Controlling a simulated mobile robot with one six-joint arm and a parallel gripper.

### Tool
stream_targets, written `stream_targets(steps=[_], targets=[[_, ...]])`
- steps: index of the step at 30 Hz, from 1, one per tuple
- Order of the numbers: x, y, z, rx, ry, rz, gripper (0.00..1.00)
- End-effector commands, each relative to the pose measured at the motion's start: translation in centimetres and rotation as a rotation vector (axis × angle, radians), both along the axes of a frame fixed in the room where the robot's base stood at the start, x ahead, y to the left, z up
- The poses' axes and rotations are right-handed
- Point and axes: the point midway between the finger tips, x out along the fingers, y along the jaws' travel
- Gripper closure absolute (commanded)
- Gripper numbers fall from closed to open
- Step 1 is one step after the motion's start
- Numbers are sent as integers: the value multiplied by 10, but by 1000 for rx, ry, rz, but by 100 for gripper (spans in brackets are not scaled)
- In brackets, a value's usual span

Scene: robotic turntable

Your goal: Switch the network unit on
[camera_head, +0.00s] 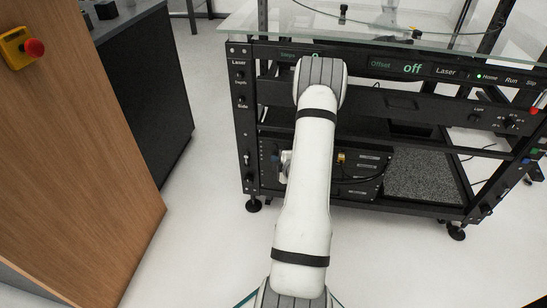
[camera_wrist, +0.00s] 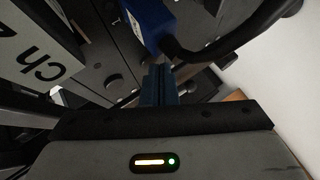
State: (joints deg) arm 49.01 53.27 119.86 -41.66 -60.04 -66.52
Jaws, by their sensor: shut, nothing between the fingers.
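The turntable rig is a black frame (camera_head: 249,140) with a glass top. Black rack units (camera_head: 365,188) with small labels sit on its lower shelf; I cannot tell for certain which is the network unit. My gripper (camera_wrist: 159,82) shows in the wrist view with its narrow fingers together and nothing between them. Just past the fingertips are a dark panel with a round knob (camera_wrist: 114,80) and a blue plug-like block (camera_wrist: 150,22) with a thick black cable. I cannot tell whether the fingers touch anything. In the head view my arm hides most of the gripper and part of the shelf.
A pale panel with large letters (camera_wrist: 45,55) is close on the left in the wrist view. In the head view a wooden panel (camera_head: 75,150) with a red stop button (camera_head: 34,47) stands left. White floor (camera_head: 205,130) is clear between it and the rig.

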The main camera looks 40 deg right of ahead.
Motion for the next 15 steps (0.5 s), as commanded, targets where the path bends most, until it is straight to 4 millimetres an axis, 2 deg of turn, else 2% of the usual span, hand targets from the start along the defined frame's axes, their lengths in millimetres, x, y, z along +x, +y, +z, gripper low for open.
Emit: stream_targets(steps=[15], targets=[[-10,12,-1,0,0,0,100]])
